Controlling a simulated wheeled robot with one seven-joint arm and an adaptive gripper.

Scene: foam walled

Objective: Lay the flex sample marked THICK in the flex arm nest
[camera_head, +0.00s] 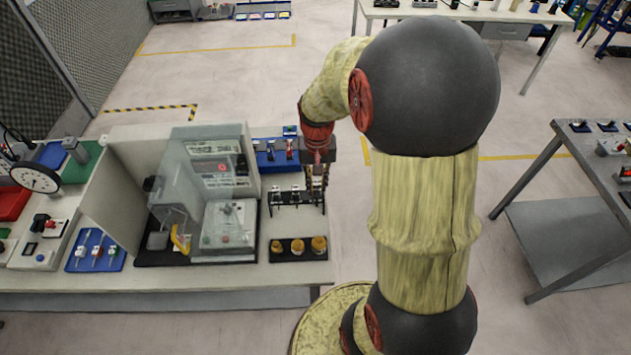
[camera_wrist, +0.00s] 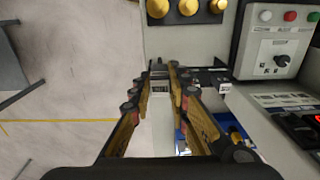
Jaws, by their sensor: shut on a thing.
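My gripper (camera_head: 317,190) points down at the right end of a black rack (camera_head: 290,204) on the bench. In the wrist view its fingertips (camera_wrist: 163,71) are close together around a small dark piece, mostly hidden between them. I cannot read a THICK mark on it, nor tell whether it is clear of the rack. Other small samples (camera_head: 276,194) stand in the rack to the left. The tester (camera_head: 227,230) with a clear guard (camera_head: 190,180) stands left of the rack. A yellow curved part (camera_head: 181,239) shows at its front left; I cannot make out the flex arm nest.
A black tray (camera_head: 284,256) with several amber-capped pieces lies in front of the rack. A blue tray (camera_head: 270,163) lies behind it. A pale wall panel (camera_head: 112,205) stands left of the tester. The bench's right edge is close to my gripper, with open floor beyond.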

